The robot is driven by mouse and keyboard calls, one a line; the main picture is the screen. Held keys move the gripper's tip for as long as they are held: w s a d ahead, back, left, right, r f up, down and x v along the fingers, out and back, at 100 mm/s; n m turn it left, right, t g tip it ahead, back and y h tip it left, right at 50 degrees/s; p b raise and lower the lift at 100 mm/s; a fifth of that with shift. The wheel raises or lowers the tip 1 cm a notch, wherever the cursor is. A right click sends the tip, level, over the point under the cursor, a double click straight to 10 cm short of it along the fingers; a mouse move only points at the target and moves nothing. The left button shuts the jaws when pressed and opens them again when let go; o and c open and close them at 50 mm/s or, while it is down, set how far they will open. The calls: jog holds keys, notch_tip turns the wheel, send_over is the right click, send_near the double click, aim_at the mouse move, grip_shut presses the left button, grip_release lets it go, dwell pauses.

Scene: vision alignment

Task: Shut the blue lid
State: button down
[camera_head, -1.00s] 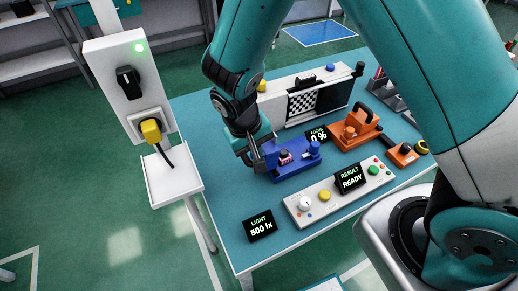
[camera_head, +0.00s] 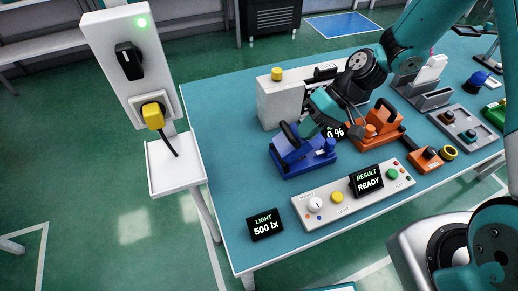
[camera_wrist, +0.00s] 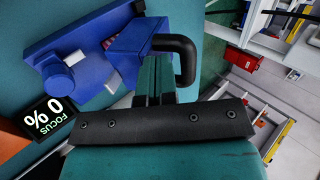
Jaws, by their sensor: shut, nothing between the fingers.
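The blue lid (camera_head: 292,145) with its black handle (camera_head: 287,131) is on the blue fixture base (camera_head: 318,162). The lid leans over the base at a tilt. In the wrist view the lid (camera_wrist: 136,45) stands raised from the base (camera_wrist: 58,82), with a gap between them where a small reddish part shows. My gripper (camera_head: 312,122) is just behind and right of the lid. In the wrist view its fingers (camera_wrist: 155,72) are shut, empty, and close beside the lid and its curved black handle (camera_wrist: 186,58). I cannot tell whether they touch.
An orange fixture (camera_head: 376,128) stands right of the blue one, with the focus display (camera_head: 335,132) between them. A white panel box (camera_head: 280,101) is behind. A control box (camera_head: 325,204) and the light display (camera_head: 265,224) are in front. The left table strip is clear.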

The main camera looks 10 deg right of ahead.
jog(key=d+f+y, duration=0.1)
jog(key=d+f+y+b, duration=0.1)
jog(key=y, duration=0.1)
jog(key=w+d+f+g+y+b, duration=0.1)
jog(key=d, duration=0.1)
jog(key=shift+f+y, duration=0.2)
jog(key=shift+y, duration=0.1)
jog(key=shift+d+f+b, duration=0.3)
jog(key=shift+f+b, duration=0.15)
jog(key=shift+r, duration=0.1)
